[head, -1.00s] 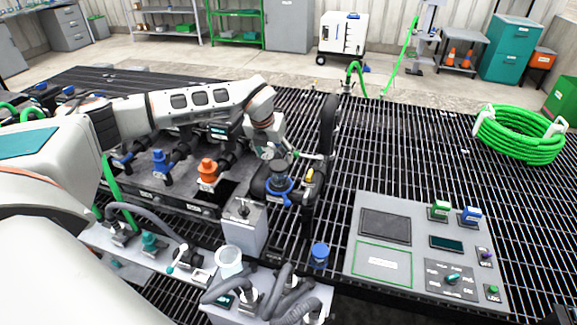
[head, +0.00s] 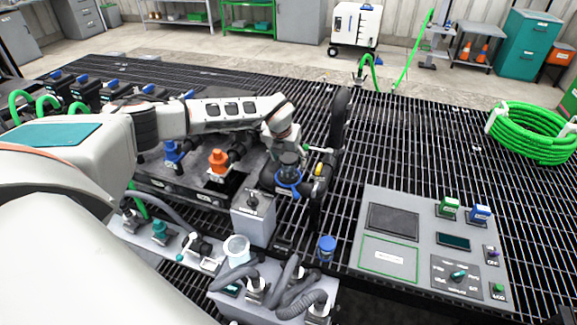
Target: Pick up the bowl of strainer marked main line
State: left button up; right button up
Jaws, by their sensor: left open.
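A dark fitting with a blue ring (head: 290,188) stands at the end of the black piping, in the middle of the head view. A pale cup (head: 237,250) stands in front of it to the left, and a blue-capped cylinder (head: 327,247) to the right. The labels are too small to read, so I cannot tell which part is the main line strainer's bowl. My left gripper (head: 289,157) is open, pointing down just above or beside the ringed fitting. Its fingertips are hard to make out and contact cannot be told. My right gripper is not in view.
A vertical black pipe (head: 334,130) rises close to the right of my left gripper. An orange valve (head: 219,160) and a blue valve (head: 174,153) stand to its left. Grey hoses (head: 295,290) crowd the front. A grey panel (head: 380,253) lies at right; grating behind is clear.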

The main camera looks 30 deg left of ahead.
pick_arm(q)
jog(key=c, duration=1.3)
jog(key=shift+o, duration=0.2)
jog(key=shift+r, duration=0.1)
notch_tip(320, 180, up, 20)
jog(key=shift+b, duration=0.45)
